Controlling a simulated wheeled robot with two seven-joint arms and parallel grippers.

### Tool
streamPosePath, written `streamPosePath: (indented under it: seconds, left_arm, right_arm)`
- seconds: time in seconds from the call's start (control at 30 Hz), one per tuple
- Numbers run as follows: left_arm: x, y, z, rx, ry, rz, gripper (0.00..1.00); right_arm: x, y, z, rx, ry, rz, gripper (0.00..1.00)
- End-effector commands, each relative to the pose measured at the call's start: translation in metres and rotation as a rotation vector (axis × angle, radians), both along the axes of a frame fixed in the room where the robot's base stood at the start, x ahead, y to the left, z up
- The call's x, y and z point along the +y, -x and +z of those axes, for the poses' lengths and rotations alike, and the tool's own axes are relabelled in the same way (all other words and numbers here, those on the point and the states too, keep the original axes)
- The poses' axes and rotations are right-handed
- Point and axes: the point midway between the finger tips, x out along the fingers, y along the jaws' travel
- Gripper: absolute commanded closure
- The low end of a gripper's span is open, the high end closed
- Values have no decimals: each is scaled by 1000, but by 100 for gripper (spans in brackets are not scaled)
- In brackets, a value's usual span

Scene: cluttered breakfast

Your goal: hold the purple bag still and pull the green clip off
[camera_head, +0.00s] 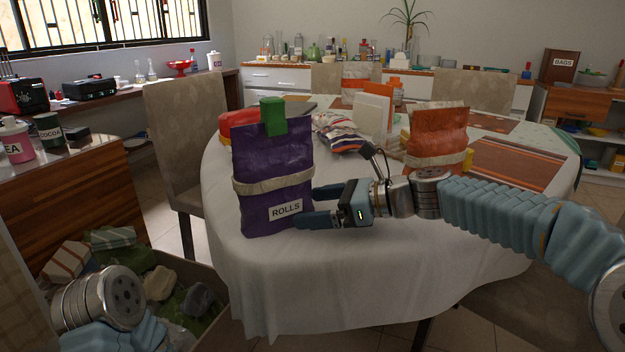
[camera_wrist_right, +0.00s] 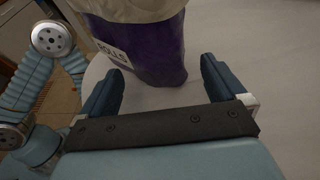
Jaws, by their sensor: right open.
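The purple bag (camera_head: 270,160), labelled ROLLS with a beige band around it, stands upright near the table's front left edge. The green clip (camera_head: 273,116) sits on its top edge. My right gripper (camera_head: 310,206) is open at the bag's lower right side. In the head view, one fingertip overlaps the bag's front and the other meets its right edge. In the right wrist view the purple bag (camera_wrist_right: 152,50) lies ahead between the open fingers, with a gap showing; contact is unclear. My left gripper is out of view; only left arm links show at the lower left.
An orange bag (camera_head: 437,135) stands behind my right wrist. A striped cloth bundle (camera_head: 338,132) and a red item (camera_head: 224,124) lie behind the purple bag. A chair (camera_head: 185,135) is at the left. The white tablecloth (camera_head: 400,255) in front is clear.

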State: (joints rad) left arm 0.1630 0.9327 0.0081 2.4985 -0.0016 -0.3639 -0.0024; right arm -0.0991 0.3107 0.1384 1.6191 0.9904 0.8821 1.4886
Motion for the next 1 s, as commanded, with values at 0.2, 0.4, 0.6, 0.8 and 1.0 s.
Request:
streamPosePath:
  seconds: [0.2,0.4,0.6,0.8,1.0]
  left_arm:
    - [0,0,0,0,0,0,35]
    - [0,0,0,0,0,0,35]
    - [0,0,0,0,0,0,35]
    - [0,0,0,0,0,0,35]
    - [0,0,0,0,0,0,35]
  right_arm:
    - [0,0,0,0,0,1,38]
    - [0,0,0,-1,0,1,69]
    - [0,0,0,-1,0,1,100]
    - [0,0,0,-1,0,1,100]
    - [0,0,0,-1,0,0,73]
